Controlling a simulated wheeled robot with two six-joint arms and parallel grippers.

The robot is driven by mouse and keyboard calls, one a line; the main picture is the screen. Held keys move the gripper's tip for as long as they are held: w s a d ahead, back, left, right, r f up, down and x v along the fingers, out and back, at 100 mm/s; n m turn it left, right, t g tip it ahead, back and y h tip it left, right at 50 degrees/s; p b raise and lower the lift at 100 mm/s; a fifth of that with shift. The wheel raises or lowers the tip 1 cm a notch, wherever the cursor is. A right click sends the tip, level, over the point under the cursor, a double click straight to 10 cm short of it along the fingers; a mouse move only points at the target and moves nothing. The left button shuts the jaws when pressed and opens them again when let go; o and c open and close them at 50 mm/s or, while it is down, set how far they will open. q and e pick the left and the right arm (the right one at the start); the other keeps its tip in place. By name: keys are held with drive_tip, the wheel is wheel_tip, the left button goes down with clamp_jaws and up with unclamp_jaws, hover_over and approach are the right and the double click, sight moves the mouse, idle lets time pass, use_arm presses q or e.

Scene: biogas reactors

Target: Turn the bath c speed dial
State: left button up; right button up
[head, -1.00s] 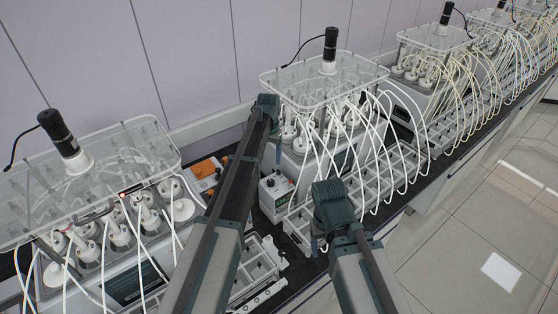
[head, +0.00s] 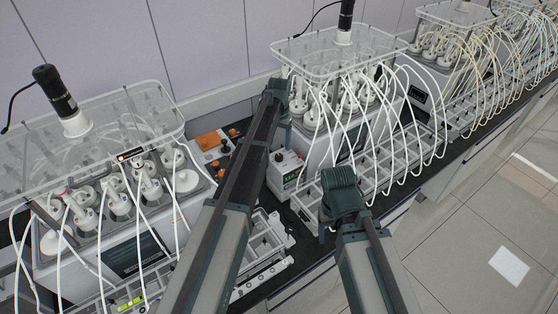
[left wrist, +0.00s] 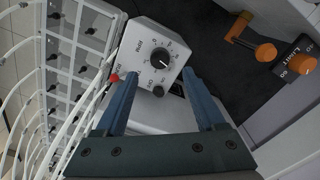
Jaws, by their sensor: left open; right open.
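A white control box (head: 285,172) with a dark dial on top stands on the black bench between two bath units.
Bath units with clear lids (head: 340,45) and many white tubes flank the box. White racks (head: 262,245) line the front. An orange-knobbed device (head: 212,142) sits left of the box, its orange knobs (left wrist: 266,52) also in the wrist view.

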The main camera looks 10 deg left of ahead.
sight(279, 155)
use_arm(q)
wheel_tip(279, 155, down, 6)
drive_tip(key=b, duration=0.5)
drive_tip(key=shift+f, duration=0.25)
clamp_jaws()
